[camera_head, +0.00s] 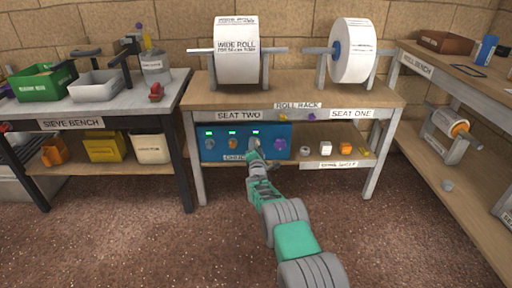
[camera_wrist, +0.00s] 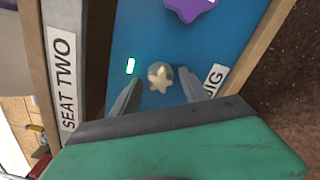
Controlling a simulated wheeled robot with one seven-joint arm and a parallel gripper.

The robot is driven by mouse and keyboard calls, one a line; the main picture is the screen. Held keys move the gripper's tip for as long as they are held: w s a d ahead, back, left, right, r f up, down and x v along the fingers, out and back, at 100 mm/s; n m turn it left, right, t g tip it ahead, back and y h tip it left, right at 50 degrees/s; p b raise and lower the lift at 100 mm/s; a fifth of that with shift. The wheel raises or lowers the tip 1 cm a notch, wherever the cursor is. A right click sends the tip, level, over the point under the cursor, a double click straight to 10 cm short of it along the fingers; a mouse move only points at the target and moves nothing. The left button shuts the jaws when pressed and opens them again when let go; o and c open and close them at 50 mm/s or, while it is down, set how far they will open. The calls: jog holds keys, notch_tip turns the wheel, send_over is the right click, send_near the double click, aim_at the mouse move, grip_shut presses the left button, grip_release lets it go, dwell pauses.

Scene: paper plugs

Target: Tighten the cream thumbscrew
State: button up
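The cream thumbscrew (camera_wrist: 160,77) is star-shaped and sits on a round grey base on the blue panel (camera_wrist: 135,40). A lit green light (camera_wrist: 130,66) is beside it. My gripper (camera_wrist: 158,92) is open, with one finger on each side of the thumbscrew; a gap shows on both sides, and I cannot tell how deep the fingertips reach. In the head view my gripper (camera_head: 253,146) is at the panel (camera_head: 220,153) under the roll rack and hides the thumbscrew.
A purple knob (camera_wrist: 190,6) is close by on the panel. An orange knob (camera_head: 233,143) is left of my gripper. Loose parts, including a white one (camera_head: 325,148) and an orange one (camera_head: 345,148), lie on the lower shelf to the right. The rack's tabletop (camera_head: 285,93) overhangs the panel.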

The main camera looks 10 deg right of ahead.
dwell(0.4)
jog(key=s+p, duration=0.2)
jog(key=p, duration=0.1)
jog(key=s+p, duration=0.1)
jog(key=s, duration=0.1)
jog(key=shift+a+p, duration=0.25)
jog(key=shift+p, duration=0.1)
jog(key=n+b, duration=0.4)
jog(key=n, duration=0.8)
